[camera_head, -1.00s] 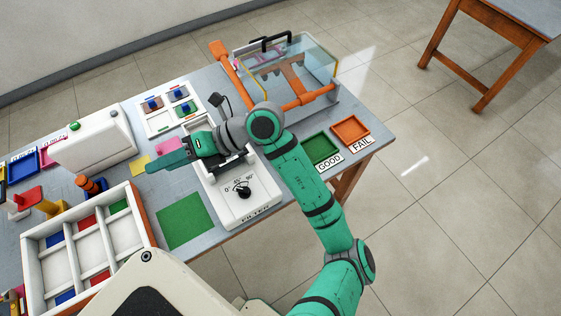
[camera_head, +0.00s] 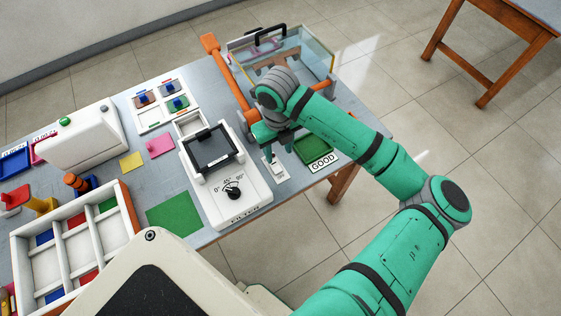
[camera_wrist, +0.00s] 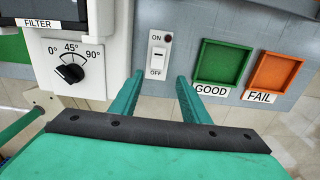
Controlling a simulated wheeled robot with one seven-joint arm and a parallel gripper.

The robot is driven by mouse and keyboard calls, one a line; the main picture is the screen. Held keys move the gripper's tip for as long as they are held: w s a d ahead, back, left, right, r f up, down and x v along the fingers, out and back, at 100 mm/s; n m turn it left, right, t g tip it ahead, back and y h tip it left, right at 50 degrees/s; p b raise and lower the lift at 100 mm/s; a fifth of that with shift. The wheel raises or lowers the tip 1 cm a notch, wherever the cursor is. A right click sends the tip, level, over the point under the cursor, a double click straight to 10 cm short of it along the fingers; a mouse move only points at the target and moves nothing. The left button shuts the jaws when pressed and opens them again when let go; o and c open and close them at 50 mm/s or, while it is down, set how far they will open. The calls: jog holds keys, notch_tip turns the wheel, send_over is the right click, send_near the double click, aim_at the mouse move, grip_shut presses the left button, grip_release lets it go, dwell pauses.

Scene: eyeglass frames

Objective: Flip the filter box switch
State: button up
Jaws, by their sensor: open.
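The filter box (camera_head: 228,204) is a white unit with a black dial and a dark window, near the table's front edge. Its corner with the dial (camera_wrist: 82,72) shows at the left in the wrist view.
Right of the switch lie a green GOOD tray (camera_wrist: 215,62) and an orange FAIL tray (camera_wrist: 275,72). A clear case (camera_head: 300,52) with an orange stand is at the back. A green mat (camera_head: 182,217) lies left of the filter box.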

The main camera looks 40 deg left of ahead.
aim_at(277, 169)
jog(key=f, duration=0.8)
jog(key=shift+s+a, duration=0.1)
jog(key=shift+s, duration=0.3)
jog(key=shift+w+f, duration=0.1)
jog(key=shift+f, duration=0.4)
